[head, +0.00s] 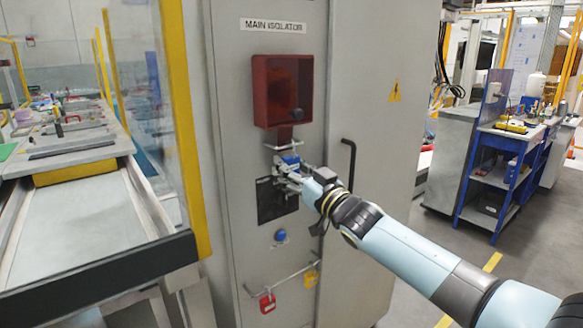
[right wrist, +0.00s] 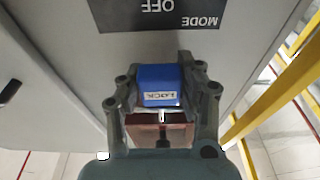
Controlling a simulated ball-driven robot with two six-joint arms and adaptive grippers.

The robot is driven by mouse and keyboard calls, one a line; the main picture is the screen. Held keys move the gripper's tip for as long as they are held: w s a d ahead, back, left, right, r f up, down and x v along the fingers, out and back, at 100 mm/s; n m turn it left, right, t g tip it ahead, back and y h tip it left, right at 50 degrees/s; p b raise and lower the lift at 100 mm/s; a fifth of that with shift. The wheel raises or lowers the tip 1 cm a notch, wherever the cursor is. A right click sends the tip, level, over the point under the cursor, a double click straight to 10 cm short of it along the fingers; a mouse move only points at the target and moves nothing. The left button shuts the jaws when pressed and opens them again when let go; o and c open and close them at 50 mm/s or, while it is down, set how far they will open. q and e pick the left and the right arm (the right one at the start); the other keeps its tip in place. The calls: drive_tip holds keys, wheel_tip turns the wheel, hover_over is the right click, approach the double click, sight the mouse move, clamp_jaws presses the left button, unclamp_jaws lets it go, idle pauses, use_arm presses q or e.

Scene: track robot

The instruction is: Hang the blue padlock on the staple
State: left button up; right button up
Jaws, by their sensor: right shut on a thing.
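My right gripper (head: 285,167) is at the grey cabinet front, just below the red isolator box (head: 283,92). It is shut on the blue padlock (head: 289,159). In the right wrist view the blue padlock (right wrist: 160,84), with a white label, sits between the two fingers, and part of its metal shackle (right wrist: 162,116) shows. A brownish-red tab (head: 284,132) hangs under the box, close above the padlock. I cannot make out the staple clearly, nor whether the shackle is around it. My left gripper is not in view.
A rail (head: 285,282) low on the cabinet carries a red padlock (head: 267,303) and a yellow padlock (head: 311,279). A black handle (head: 348,163) stands out right of the gripper. A yellow guard post (head: 184,130) and conveyor (head: 85,215) are at the left.

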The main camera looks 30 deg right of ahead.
drive_tip(key=o, duration=1.3)
